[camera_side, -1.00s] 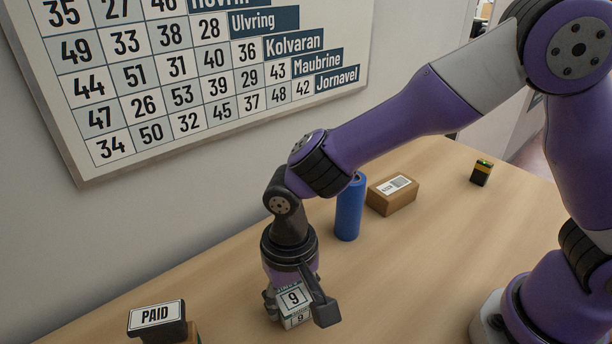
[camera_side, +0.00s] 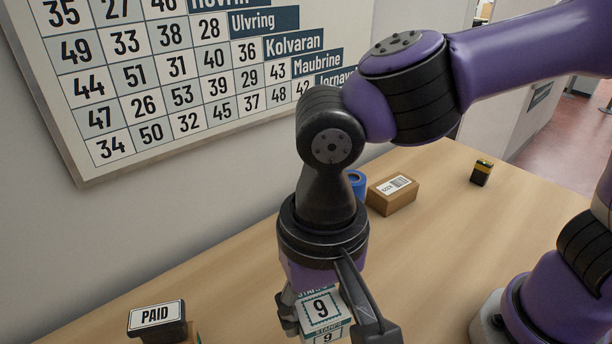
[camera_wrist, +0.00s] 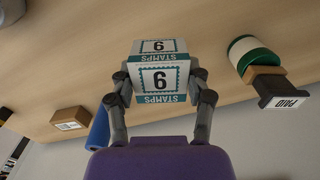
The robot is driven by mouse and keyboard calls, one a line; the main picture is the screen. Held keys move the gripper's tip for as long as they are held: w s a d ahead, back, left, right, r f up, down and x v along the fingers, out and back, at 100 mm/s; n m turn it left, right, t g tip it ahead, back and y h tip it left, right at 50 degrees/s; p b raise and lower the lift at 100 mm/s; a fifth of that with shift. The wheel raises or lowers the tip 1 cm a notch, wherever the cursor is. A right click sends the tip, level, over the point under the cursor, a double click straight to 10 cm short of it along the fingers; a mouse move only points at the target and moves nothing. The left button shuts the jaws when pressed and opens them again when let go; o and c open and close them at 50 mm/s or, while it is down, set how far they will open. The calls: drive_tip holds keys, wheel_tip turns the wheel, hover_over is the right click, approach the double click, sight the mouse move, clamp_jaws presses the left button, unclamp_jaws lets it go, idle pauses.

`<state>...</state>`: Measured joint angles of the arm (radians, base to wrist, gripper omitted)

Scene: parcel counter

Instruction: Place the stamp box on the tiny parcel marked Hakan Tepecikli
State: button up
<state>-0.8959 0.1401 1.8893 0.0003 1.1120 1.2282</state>
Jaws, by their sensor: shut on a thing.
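The stamp box (camera_side: 321,307) is a small white cube with teal bands, a large 9 and the word STAMPS. My gripper (camera_side: 338,318) is shut on it, one finger on each side, in the lower middle of the side view. In the wrist view the stamp box (camera_wrist: 156,78) sits between the fingertips of my gripper (camera_wrist: 160,88), upside down in the picture. A brown parcel (camera_side: 392,194) with a white label lies at the back of the counter; it also shows in the wrist view (camera_wrist: 72,121). Its label is too small to read. I cannot make out the name Hakan Tepecikli anywhere.
A PAID stamp (camera_side: 156,319) stands at the lower left, with a green and white roll (camera_wrist: 255,58) by it in the wrist view. A blue cylinder (camera_side: 357,183) is partly hidden behind my arm. A small black and yellow box (camera_side: 481,173) stands far right. The counter's middle right is clear.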

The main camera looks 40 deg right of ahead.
drive_tip(key=w+d+r+m, duration=0.2)
drive_tip(key=w+d+m, duration=0.5)
drive_tip(key=w+d, duration=0.25)
drive_tip(key=m, duration=0.7)
hover_over(394, 185)
drive_tip(key=f, duration=0.4)
drive_tip(key=shift+s+a+f, duration=0.1)
drive_tip(key=shift+s+a, duration=0.05)
drive_tip(key=shift+a, duration=0.2)
drive_tip(key=shift+d+f, duration=0.2)
drive_tip(key=shift+d, duration=0.1)
drive_tip(key=shift+d+f, duration=0.1)
drive_tip(key=shift+f, duration=1.95)
drive_tip(key=shift+f, duration=0.1)
drive_tip(key=o, duration=1.2)
drive_tip(key=shift+c, duration=0.2)
